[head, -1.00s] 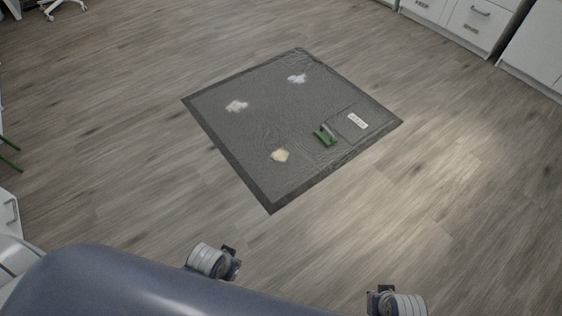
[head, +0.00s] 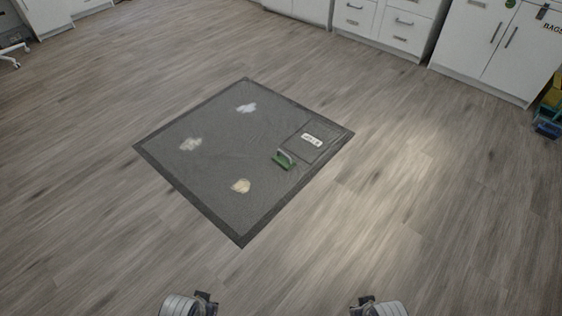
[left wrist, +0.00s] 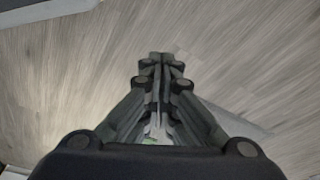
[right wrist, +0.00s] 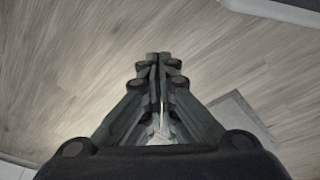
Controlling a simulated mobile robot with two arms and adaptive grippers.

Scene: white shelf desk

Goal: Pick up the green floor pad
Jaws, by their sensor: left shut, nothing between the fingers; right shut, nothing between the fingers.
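The green floor pad (head: 284,160), a small green block with a raised handle-like part, sits on a dark grey mat (head: 214,211) on the floor, beside a marked-off square with a white label. My left gripper (left wrist: 160,58) is shut and empty in the left wrist view. My right gripper (right wrist: 160,58) is shut and empty in the right wrist view. In the head view only parts of both wrists show at the bottom edge, well short of the mat. Neither gripper touches the pad.
Three pale stains lie on the mat: a white one (head: 246,107), a greyish one (head: 190,144) and a yellowish one (head: 241,186). A white label (head: 312,140) lies at the mat's right. White cabinets (head: 470,52) line the back. Wood floor around the mat is clear.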

